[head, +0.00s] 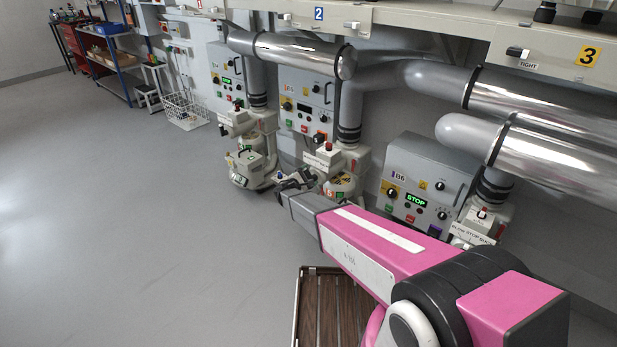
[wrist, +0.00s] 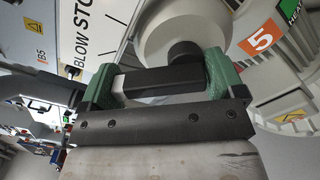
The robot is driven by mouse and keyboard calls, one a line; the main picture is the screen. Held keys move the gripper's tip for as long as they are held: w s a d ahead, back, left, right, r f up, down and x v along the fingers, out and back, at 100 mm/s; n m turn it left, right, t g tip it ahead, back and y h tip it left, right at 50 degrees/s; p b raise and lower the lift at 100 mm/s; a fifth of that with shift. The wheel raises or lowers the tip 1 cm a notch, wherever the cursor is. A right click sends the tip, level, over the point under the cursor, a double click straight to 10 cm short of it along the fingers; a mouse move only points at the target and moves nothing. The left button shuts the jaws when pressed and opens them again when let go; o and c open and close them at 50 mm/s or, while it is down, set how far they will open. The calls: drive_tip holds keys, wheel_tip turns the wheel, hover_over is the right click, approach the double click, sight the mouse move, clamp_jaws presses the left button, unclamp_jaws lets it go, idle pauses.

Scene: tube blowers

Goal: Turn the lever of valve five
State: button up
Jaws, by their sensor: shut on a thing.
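In the wrist view a black lever (wrist: 165,79) runs crosswise between the two green fingertips of my gripper (wrist: 158,72), which is shut on it. The lever joins a dark hub on a pale round valve body (wrist: 175,25). An orange label with a 5 (wrist: 262,38) is on the pale housing to the right. In the head view my gripper (head: 294,181) is at valve five (head: 341,186), below the middle control box. The lever is too small to make out there.
Control box B5 (head: 300,110) stands behind the valve. Box B6 (head: 420,185), reading STOP, is to its right. Shiny pipes (head: 300,53) run above. Another blower unit (head: 250,163) is close on the left. The grey floor (head: 120,200) at left is clear.

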drive_tip(key=m, duration=0.4)
drive_tip(key=shift+s+d+r, duration=0.25)
drive_tip(key=shift+r, duration=0.15)
drive_tip(key=shift+s+d+r+m, duration=0.1)
drive_tip(key=shift+s+d+m, duration=0.05)
drive_tip(key=shift+m, duration=0.85)
drive_tip(key=shift+s+d+m, duration=0.1)
drive_tip(key=shift+m, duration=0.9)
drive_tip(key=o, duration=0.7)
drive_tip(key=shift+s, duration=0.1)
